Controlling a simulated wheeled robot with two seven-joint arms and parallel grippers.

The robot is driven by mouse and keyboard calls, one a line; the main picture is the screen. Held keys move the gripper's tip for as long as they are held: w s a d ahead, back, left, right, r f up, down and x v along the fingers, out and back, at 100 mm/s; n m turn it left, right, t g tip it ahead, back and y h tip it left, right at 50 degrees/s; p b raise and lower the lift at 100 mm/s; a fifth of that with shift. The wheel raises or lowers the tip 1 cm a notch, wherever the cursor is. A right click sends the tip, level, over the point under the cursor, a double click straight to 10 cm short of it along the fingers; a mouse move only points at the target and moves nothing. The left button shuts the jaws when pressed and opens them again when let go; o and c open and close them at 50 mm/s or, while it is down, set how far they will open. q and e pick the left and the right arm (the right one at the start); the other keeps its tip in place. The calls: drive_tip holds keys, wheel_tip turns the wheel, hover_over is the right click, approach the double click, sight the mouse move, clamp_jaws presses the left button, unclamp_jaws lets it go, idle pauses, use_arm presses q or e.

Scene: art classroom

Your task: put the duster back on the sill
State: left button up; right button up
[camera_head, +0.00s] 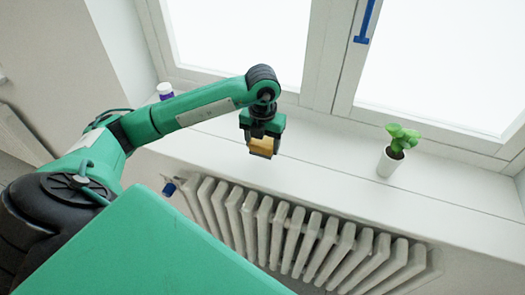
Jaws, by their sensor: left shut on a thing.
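The duster (262,147) is a small yellow-orange block in the jaws of my left gripper (263,150). The gripper points down and is shut on it. Gripper and duster appear over the white window sill (330,172), near its middle. I cannot tell whether the duster touches the sill or hangs above it. My right gripper is not in view.
A potted green plant (390,158) stands on the sill to the right. A white and purple container (165,91) stands at the sill's left end. A radiator (300,240) is below the sill. The sill between gripper and plant is clear.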

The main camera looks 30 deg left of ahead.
sight(263, 163)
use_arm(q)
drive_tip(key=shift+d+f, duration=0.1)
drive_tip(key=shift+f, duration=0.4)
wheel_tip(263, 163, down, 4)
drive_tip(key=shift+r+p, duration=0.25)
drive_tip(key=shift+p, duration=0.3)
drive_tip(key=shift+f, duration=0.3)
drive_tip(key=o, duration=0.9)
drive_tip(key=shift+o, duration=0.2)
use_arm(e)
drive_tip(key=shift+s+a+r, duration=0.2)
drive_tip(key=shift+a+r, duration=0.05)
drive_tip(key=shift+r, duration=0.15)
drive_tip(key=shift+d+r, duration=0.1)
